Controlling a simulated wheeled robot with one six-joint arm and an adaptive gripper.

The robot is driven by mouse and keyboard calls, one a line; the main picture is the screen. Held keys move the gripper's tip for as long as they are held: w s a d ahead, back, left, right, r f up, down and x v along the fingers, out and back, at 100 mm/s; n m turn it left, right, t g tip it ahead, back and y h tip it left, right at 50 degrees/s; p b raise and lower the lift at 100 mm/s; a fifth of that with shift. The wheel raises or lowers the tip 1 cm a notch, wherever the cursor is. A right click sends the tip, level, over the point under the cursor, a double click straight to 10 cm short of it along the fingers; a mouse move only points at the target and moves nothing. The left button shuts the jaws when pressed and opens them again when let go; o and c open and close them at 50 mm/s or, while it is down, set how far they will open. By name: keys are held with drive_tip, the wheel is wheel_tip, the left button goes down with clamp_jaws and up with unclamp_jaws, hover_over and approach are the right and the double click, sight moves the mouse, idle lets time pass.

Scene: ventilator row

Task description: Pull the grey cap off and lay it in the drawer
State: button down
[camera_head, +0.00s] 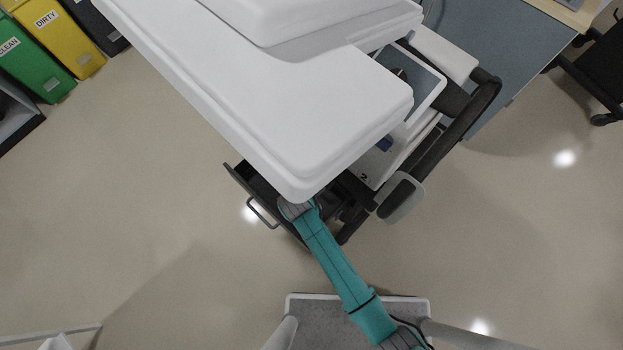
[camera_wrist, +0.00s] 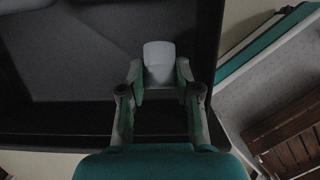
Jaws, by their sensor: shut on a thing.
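In the wrist view my gripper (camera_wrist: 160,84) is shut on the grey cap (camera_wrist: 159,58), a small pale grey piece between the fingertips. The cap is over the dark open drawer (camera_wrist: 75,115); I cannot tell whether it touches the drawer floor. In the head view the drawer (camera_head: 238,176) sticks out from under the white machine, with its handle toward the lower left. My teal arm reaches up to it there, and my gripper and the cap are hidden under the machine's white top.
The white ventilator (camera_head: 290,110) overhangs the drawer and blocks the head view. A black handle rail (camera_head: 455,130) runs along its right side. Green (camera_head: 35,65) and yellow (camera_head: 62,40) bins stand at the upper left. The floor to the left is clear.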

drive_tip(key=shift+f, duration=2.25)
drive_tip(key=c, duration=0.7)
unclamp_jaws()
drive_tip(key=v, duration=0.6)
drive_tip(key=w+v, duration=0.1)
drive_tip(key=v, duration=0.6)
drive_tip(key=d+v, duration=0.1)
drive_tip(key=v, duration=0.5)
drive_tip(key=shift+w+r, duration=0.2)
drive_tip(key=shift+r, duration=0.45)
